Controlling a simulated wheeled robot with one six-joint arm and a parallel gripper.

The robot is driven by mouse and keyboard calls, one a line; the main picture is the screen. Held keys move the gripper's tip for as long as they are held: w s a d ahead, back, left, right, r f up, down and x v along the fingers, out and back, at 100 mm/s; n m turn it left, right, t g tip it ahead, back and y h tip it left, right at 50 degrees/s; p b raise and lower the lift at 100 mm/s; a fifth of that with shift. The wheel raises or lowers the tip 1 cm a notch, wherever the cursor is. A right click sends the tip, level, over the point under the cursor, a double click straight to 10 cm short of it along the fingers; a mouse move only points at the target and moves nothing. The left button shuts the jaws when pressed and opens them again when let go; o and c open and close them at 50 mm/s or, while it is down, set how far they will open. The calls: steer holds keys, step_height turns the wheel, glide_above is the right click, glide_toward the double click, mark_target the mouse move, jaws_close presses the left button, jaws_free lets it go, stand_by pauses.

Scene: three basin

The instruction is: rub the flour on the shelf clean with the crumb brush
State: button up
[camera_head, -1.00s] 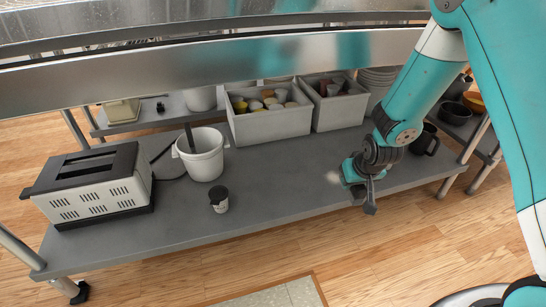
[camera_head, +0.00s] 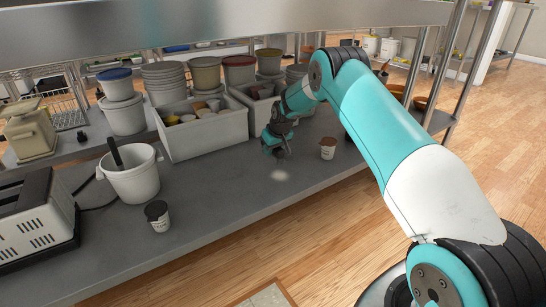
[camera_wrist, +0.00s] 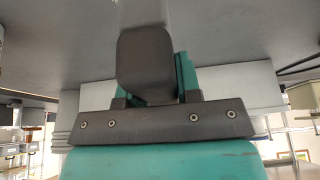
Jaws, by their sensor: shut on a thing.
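The flour (camera_head: 280,175) is a small pale patch on the grey shelf (camera_head: 225,195), near its front edge. My gripper (camera_head: 277,148) is just behind the flour in the head view, low over the shelf. In the wrist view my gripper (camera_wrist: 150,85) is shut on a dark grey block-like piece, which I take to be the crumb brush (camera_wrist: 145,55). The brush's bristles are hidden, and I cannot tell whether they touch the shelf.
A paper cup (camera_head: 328,149) stands right of the flour, and a dark-lidded cup (camera_head: 158,217) stands to the left. Crates (camera_head: 205,138) line the back. A white bucket (camera_head: 132,180) and toaster (camera_head: 35,220) are at left. The upper shelf (camera_head: 220,22) hangs above.

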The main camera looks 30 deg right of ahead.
mark_target(281, 164)
steer(key=shift+w+d, duration=0.2)
steer(key=shift+d, duration=0.1)
steer(key=shift+r+p, duration=0.15)
steer(key=shift+p, duration=0.2)
step_height(281, 164, down, 7)
steer(key=b, duration=0.3)
steer(key=shift+s, duration=0.25)
steer(key=s+p, duration=0.2)
steer(key=shift+r+p, duration=0.2)
steer(key=shift+p, duration=0.2)
steer(key=shift+s+f+p, duration=0.25)
steer(key=shift+s+p, duration=0.1)
steer(key=shift+s, duration=0.3)
steer(key=shift+w, duration=0.1)
